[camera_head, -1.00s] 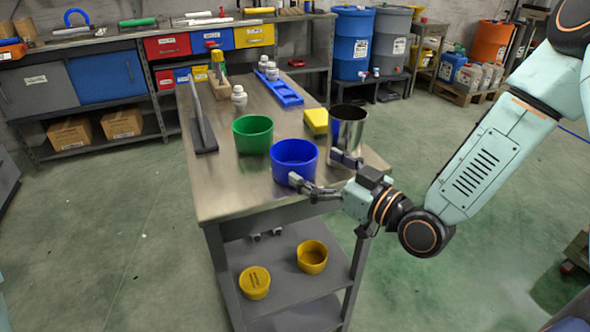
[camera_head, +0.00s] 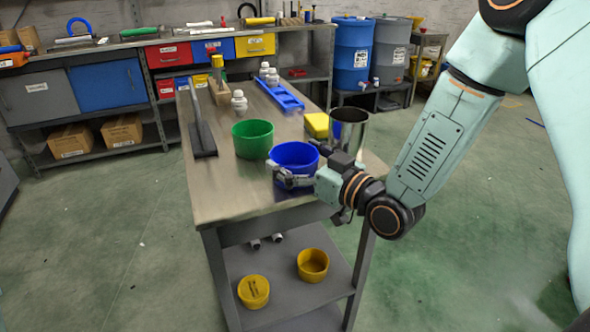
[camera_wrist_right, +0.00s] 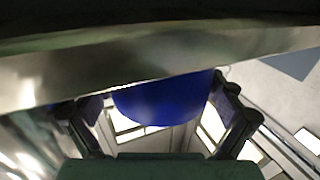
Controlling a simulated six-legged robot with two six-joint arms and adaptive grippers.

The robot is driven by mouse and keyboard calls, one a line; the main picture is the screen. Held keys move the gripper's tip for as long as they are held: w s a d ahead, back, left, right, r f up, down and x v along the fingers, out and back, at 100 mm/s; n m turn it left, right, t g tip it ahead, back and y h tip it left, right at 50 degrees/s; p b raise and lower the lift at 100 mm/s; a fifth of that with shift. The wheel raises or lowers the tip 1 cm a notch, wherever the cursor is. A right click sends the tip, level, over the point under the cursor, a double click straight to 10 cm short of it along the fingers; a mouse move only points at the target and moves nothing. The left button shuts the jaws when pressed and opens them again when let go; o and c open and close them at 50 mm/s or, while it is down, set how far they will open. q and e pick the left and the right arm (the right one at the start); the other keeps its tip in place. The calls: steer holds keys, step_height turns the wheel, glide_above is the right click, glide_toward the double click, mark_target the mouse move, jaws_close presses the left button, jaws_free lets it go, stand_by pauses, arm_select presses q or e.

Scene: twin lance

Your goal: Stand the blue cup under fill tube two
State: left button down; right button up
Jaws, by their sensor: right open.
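The blue cup (camera_head: 294,155) stands upright on the metal cart top near its front edge. My right gripper (camera_head: 300,165) is open at the cup's near side, with a finger at its left front and the other near its right side. In the right wrist view the blue cup (camera_wrist_right: 165,103) shows between the two spread fingers (camera_wrist_right: 160,108); contact cannot be told. Two short grey tube ends (camera_head: 266,241) show below the cart top; no number is readable on them. My left gripper is not in view.
Two yellow containers (camera_head: 313,265) sit on the lower shelf. The cart top (camera_head: 230,191) is bare at front left.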

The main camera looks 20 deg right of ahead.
steer(key=c, duration=1)
steer(key=shift+r+p, duration=1.75)
steer(key=shift+r, duration=3.2)
